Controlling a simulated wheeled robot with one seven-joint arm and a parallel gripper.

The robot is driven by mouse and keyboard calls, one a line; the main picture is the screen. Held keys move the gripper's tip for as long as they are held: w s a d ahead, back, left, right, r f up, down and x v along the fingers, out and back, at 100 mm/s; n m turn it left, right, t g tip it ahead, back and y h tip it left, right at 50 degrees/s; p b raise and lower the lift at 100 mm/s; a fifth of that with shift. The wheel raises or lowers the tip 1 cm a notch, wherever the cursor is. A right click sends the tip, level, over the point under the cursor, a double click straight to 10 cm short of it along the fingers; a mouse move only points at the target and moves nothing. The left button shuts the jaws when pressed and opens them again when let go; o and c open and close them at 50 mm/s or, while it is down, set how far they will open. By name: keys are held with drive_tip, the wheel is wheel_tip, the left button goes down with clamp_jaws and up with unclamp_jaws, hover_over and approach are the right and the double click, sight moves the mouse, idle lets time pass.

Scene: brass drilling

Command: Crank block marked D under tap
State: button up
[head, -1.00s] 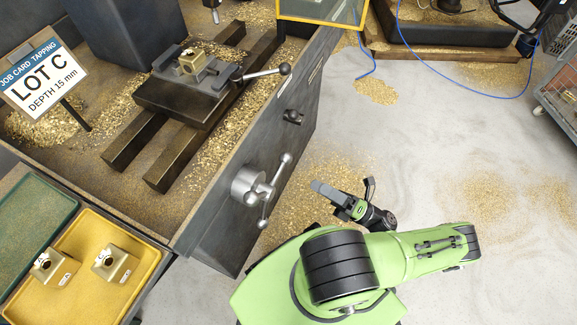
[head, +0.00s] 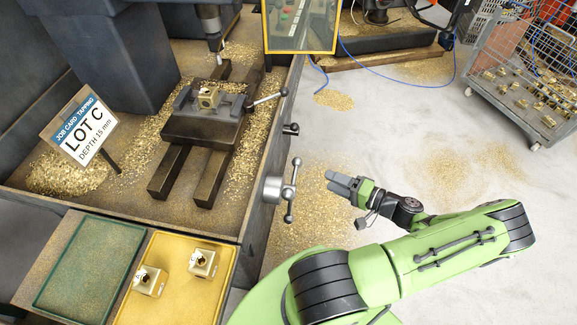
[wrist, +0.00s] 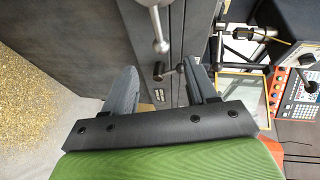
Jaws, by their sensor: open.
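A brass block (head: 209,97) sits in the vise (head: 183,103) on the machine's slide; I cannot read its letter. The tap spindle (head: 213,42) hangs behind and above it, apart from the block. A silver spoked crank (head: 280,190) with ball ends sticks out of the bench's right side. My gripper (head: 343,184) is open and empty, to the right of the crank and apart from it, fingers pointing toward the bench. In the wrist view, a silver crank ball (wrist: 161,47) shows beyond and between the open fingers (wrist: 163,85).
A yellow tray (head: 205,292) holds two brass blocks, beside an empty green tray (head: 90,265). A job card (head: 80,127) reads LOT C, depth 15 mm. The vise handle (head: 268,99) juts right. A wire cage (head: 520,80) stands back right.

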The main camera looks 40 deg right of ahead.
sight(298, 167)
drive_tip(key=b+x, duration=0.1)
drive_tip(key=x, duration=1.4)
drive_tip(key=shift+b, duration=0.4)
drive_tip(key=shift+c, duration=0.4)
clamp_jaws()
